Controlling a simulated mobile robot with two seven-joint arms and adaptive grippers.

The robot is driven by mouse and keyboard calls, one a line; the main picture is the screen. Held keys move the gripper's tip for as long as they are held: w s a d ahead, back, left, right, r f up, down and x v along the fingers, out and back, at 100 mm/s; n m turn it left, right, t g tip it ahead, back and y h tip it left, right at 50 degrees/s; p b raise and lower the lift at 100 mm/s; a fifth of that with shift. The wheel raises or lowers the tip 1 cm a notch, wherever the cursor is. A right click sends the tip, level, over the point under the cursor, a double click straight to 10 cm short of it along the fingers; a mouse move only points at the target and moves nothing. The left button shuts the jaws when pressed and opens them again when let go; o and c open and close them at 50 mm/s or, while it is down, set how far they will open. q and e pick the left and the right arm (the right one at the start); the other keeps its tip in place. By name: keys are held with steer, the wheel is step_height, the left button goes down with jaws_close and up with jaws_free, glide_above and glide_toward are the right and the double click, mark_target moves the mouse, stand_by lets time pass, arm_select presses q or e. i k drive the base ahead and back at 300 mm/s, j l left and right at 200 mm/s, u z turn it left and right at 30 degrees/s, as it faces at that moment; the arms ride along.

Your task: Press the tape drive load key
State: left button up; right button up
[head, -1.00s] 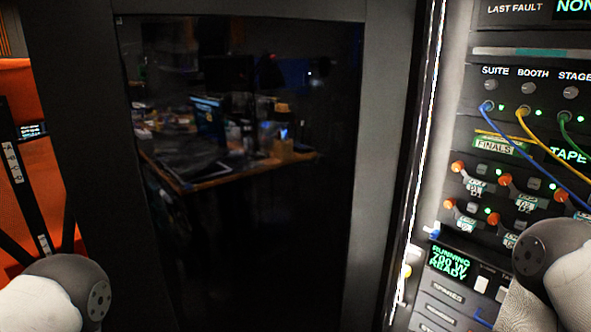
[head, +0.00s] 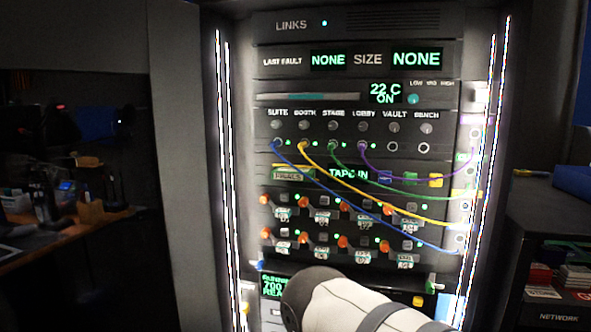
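The tape drive (head: 318,176) is a dark unit in the middle of the rack, with a lit green display (head: 349,174) reading TAPE IN. A tape labelled FINALS (head: 287,174) shows at its left. Three small keys sit right of the display: a blue key (head: 385,178), a green key (head: 411,180) and a yellow key (head: 435,180). Their markings are too small to read, so I cannot tell which is the load key. Patch cables cross close to the keys. Neither of my grippers is in view; only a link of my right arm shows at the bottom, in front of the lower rack.
Blue, yellow, green and purple cables hang from the patch panel (head: 393,128) to the rack's right side. Below the drive are two rows of orange-handled modules (head: 343,205). A lower display (head: 274,286) is partly hidden by my arm. A dark shelf (head: 555,230) stands at right.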

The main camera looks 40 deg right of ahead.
mark_target(383, 180)
steer(key=j+z, duration=0.25)
steer(key=z, duration=0.15)
steer(key=k+j+z, duration=0.1)
steer(key=z, duration=0.3)
steer(key=k+j+z, duration=0.15)
steer(key=z, duration=0.3)
steer(key=k+j+z, duration=0.1)
steer(key=j+z, duration=0.15)
steer(key=z, duration=0.15)
